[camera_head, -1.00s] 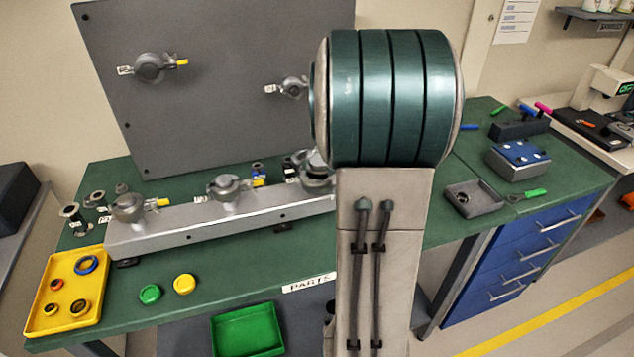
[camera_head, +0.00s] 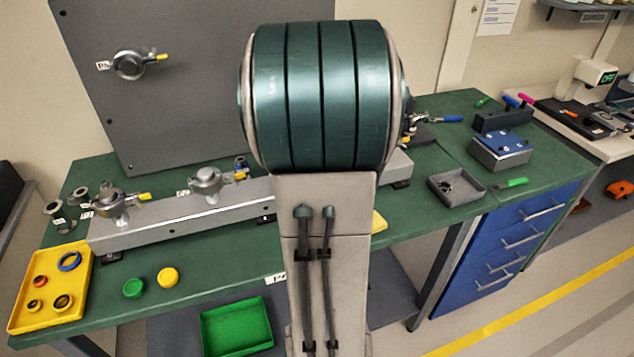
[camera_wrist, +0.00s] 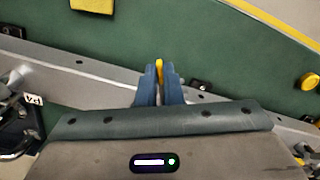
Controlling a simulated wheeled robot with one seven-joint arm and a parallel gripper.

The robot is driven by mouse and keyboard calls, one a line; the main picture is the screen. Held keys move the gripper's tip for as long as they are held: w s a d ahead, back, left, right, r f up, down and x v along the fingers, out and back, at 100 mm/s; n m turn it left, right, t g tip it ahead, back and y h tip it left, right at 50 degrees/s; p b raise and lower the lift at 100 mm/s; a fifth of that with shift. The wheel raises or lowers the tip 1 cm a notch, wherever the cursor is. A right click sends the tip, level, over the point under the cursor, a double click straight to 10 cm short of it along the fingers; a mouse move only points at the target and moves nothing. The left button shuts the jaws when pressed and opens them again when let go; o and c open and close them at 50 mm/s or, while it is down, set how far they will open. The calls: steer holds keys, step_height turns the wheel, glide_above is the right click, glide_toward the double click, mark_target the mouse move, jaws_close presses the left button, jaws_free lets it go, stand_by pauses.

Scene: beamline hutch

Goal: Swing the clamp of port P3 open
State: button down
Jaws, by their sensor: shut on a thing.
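In the wrist view my gripper (camera_wrist: 160,82) has its blue fingers closed on a narrow yellow piece (camera_wrist: 159,70), which looks like a clamp's lever tip, over the grey rail (camera_wrist: 215,107). The clamp body and the port tag there are hidden under my gripper's housing, so I cannot read P3. A tag reading P4 (camera_wrist: 34,100) shows at the left beside metal fittings. In the head view my arm covers the middle of the rail (camera_head: 150,228) and hides my gripper. Two clamped ports with yellow levers, one at the left (camera_head: 118,201) and one nearer my arm (camera_head: 208,180), stand on the rail.
A grey upright panel (camera_head: 190,50) behind carries another clamped port (camera_head: 130,65). A yellow tray (camera_head: 50,290), a green cap (camera_head: 133,288) and a yellow cap (camera_head: 168,277) lie in front of the rail. A grey tray (camera_head: 456,188) stands at the right.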

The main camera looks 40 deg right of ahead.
steer(key=c, duration=1.6)
jaws_free()
steer(key=shift+a, duration=0.1)
step_height(320, 180, up, 14)
steer(key=shift+f, duration=0.1)
steer(key=shift+w+a, duration=0.1)
steer(key=s+a+f+t, duration=0.1)
steer(key=s+a+f, duration=0.1)
steer(key=a, duration=0.6)
steer(key=s+a+f+t, duration=0.1)
steer(key=s+a+f, duration=0.1)
steer(key=a+f, duration=0.3)
steer(key=s+a+f+t, duration=0.1)
steer(key=s+a+f, duration=0.2)
steer(key=a, duration=0.9)
steer(key=shift+a+f, duration=0.35)
steer(key=shift+f, duration=0.35)
